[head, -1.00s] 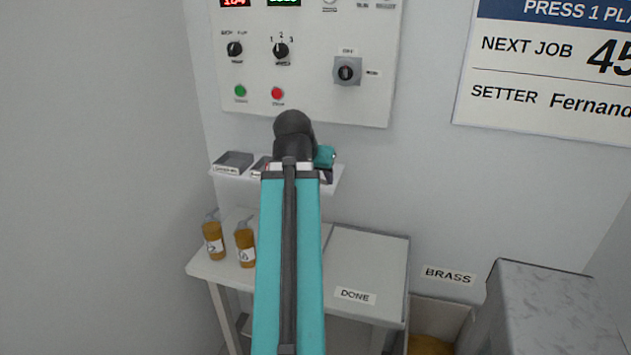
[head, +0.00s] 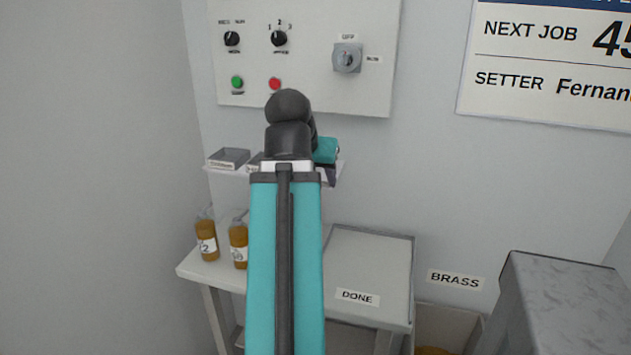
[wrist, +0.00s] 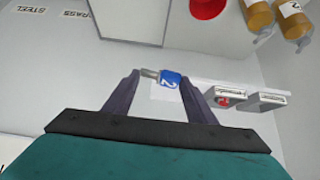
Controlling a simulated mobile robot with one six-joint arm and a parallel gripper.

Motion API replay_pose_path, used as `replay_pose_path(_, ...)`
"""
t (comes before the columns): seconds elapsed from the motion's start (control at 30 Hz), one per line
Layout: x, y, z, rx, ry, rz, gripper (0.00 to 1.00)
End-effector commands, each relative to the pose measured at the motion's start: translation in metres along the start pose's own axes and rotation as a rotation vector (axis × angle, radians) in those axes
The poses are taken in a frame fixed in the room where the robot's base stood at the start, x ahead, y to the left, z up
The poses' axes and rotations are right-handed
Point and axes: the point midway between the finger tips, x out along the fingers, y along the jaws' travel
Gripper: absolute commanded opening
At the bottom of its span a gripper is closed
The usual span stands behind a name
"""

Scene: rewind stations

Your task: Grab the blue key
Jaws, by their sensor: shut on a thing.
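The blue key (wrist: 170,80), with a white 2 on its head and a grey shaft pointing left, is between the fingertips of my gripper (wrist: 158,84) in the wrist view. The fingers are shut on it.
A grey tray (head: 228,158) stands on the shelf's left end. The wrist view shows a red tag (wrist: 222,99) in another tray. Above is a control panel with a switch (head: 346,58). Below, a table holds amber bottles (head: 206,240) and a DONE area (head: 370,265).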

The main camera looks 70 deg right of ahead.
Motion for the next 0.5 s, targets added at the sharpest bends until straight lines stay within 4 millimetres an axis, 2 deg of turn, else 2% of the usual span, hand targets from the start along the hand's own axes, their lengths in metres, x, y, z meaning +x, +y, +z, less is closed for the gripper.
replay_pose_path(0.5,-0.0054,0.0024,0.0053,0.000,0.000,0.000,0.29)
